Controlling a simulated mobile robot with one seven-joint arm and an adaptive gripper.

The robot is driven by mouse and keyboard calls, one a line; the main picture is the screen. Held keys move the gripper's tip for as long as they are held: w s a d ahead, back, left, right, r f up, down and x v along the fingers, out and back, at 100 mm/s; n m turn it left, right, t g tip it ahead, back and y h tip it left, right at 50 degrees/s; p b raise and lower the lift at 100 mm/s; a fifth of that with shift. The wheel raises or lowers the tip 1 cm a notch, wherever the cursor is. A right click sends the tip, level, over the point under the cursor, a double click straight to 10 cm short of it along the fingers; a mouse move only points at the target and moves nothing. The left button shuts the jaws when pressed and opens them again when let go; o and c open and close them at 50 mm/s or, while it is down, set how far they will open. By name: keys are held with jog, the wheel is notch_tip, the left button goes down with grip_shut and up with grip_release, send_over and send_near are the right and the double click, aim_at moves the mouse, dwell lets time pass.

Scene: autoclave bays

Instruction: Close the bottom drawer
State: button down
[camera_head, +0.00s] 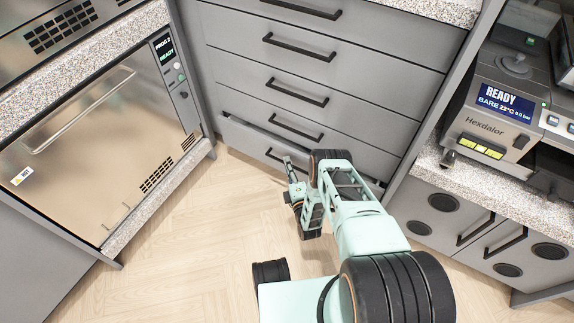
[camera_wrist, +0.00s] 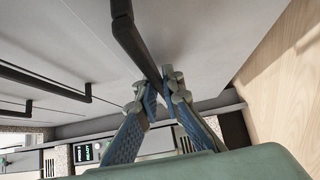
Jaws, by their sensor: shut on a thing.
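The bottom drawer (camera_head: 243,141) is the lowest in the grey drawer stack at the centre of the head view. It stands slightly out, with a narrow dark gap along its top edge. Its dark bar handle (camera_wrist: 138,42) runs down between my fingers in the wrist view. My gripper (camera_wrist: 161,88) is shut on this handle near one end. In the head view my gripper (camera_head: 288,166) is at the drawer's front, and my arm hides the drawer's right part. The drawer's inside is hidden.
Several drawers above, with dark handles (camera_head: 297,92), look shut. An autoclave (camera_head: 90,130) with a bar handle stands left. A Hexdalor unit (camera_head: 500,112) sits on a speckled counter at right, above cabinet doors (camera_head: 440,212). The wooden floor (camera_head: 190,235) in front is clear.

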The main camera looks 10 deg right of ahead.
aim_at(292, 157)
jog(key=w+d, duration=0.2)
jog(key=w, duration=0.1)
jog(key=c, duration=2.1)
grip_release()
jog(key=shift+s, duration=0.1)
